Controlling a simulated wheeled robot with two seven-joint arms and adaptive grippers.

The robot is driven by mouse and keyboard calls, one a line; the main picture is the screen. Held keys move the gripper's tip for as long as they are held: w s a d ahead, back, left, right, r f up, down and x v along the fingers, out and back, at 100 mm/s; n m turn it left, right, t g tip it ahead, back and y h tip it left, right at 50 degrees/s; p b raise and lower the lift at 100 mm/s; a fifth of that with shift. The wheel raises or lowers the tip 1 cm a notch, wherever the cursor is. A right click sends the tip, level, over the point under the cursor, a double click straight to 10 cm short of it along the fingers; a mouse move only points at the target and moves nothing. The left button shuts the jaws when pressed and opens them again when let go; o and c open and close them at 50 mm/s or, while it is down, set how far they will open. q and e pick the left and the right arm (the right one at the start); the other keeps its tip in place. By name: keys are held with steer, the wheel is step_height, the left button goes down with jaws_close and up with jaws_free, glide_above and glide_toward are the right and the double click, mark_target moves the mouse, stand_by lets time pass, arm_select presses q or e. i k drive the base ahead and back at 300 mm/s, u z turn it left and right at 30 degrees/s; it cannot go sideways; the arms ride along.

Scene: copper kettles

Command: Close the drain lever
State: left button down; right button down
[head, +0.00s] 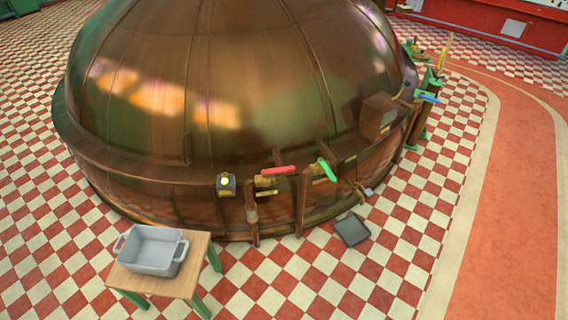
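A large copper kettle (240,90) fills the middle of the head view. On its front side are a red lever (278,170), lying nearly level, and a green lever (327,170), which slants down to the right. A blue lever (428,98) sits farther right along the kettle's side. No label can be read, so I cannot tell which one is the drain lever. Neither of my grippers is in view.
A wooden table (198,262) with green legs stands front left and holds a grey two-handled tub (152,250). A dark flat tray (352,230) lies on the floor below the green lever. A small box with a yellow button (225,181) is left of the red lever. The checkered floor at right is clear.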

mark_target(275, 170)
steer(key=z, duration=0.2)
steer(key=i, duration=1.2)
steer(key=u, duration=0.65)
